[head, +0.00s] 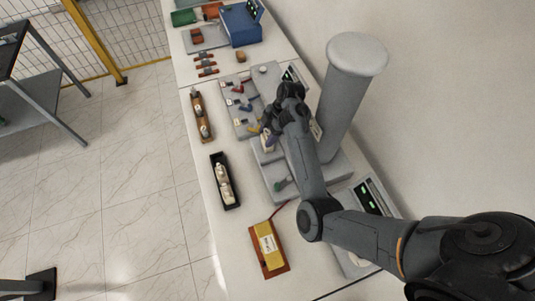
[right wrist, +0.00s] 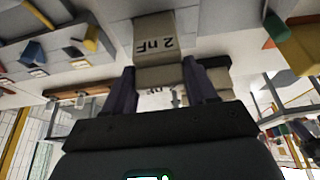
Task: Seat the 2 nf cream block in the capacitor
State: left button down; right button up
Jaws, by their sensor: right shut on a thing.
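My right gripper (head: 266,132) is shut on a cream block, beside the tall grey column in the head view. In the right wrist view the cream block (right wrist: 154,43) shows a "2 nF" label, upside down in the picture, in front of the two dark fingers (right wrist: 163,88). More cream surface with a partly hidden "nF" mark shows between the fingers. In the head view the block (head: 267,144) is small and partly covered by the gripper, over a grey stepped unit (head: 262,172). I cannot tell which part is the capacitor or whether the block touches the unit. My left gripper is not in view.
A black tray (head: 231,204) with cream pieces and a brown tray (head: 197,98) stand along the table's left edge. A yellow box (head: 265,243) lies near the front. The tall grey column (head: 350,95) stands close to my right arm. Grey panels with coloured levers (head: 238,103) lie behind.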

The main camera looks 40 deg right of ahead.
jog(key=shift+f, duration=1.6)
jog(key=shift+f, duration=0.1)
jog(key=o, duration=1.4)
jog(key=shift+f, duration=0.1)
jog(key=shift+o, duration=0.2)
jog(key=shift+b+v, duration=0.3)
jog(key=shift+v, duration=1.9)
